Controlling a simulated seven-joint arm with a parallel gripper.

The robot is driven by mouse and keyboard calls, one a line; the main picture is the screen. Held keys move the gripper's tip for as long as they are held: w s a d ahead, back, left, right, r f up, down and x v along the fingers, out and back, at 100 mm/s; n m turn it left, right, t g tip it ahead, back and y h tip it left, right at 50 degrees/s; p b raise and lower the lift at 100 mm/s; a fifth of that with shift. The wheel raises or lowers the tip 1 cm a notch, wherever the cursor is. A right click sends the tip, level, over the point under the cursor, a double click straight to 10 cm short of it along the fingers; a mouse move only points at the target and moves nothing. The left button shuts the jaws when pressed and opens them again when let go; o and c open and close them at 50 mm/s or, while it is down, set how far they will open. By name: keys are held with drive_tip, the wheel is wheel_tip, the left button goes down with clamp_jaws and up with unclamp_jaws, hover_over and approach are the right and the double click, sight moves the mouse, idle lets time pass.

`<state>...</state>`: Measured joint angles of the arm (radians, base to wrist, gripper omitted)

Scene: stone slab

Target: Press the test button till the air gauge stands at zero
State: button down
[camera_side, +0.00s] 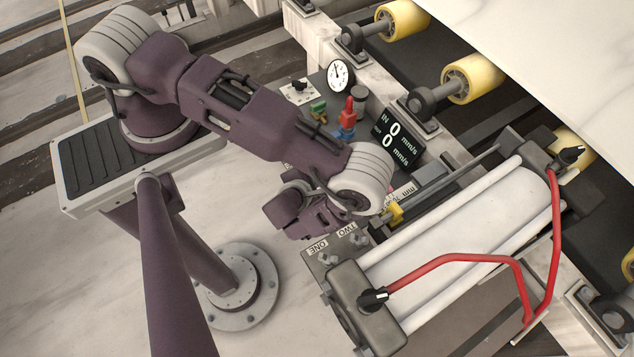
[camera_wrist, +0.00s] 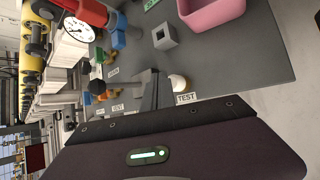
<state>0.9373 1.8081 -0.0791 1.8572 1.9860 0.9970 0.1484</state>
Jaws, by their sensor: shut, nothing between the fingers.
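The test button (camera_wrist: 178,82) is a cream-white round knob beside a TEST label (camera_wrist: 186,98) on a dark grey panel in the wrist view. My gripper (camera_wrist: 149,88) is shut and empty, its dark fingers just left of the button; I cannot tell whether they touch it. In the side view my gripper (camera_side: 322,217) hangs over the panel, and the button is hidden there. The air gauge (camera_side: 340,75) is a round white dial with a black needle pointing roughly upward. It also shows in the wrist view (camera_wrist: 78,30). Its figures are too small to read.
A black display (camera_side: 394,140) reads 0 twice, in mm/s. A red and blue fitting (camera_side: 347,120) stands beside the gauge. A pink bin (camera_wrist: 212,8) and a grey square socket (camera_wrist: 165,37) sit on the panel.

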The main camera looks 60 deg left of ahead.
drive_tip(key=shift+f, duration=0.2)
drive_tip(key=shift+f, duration=0.55)
idle(0.7)
drive_tip(key=shift+r, duration=1)
drive_tip(key=shift+r, duration=2.5)
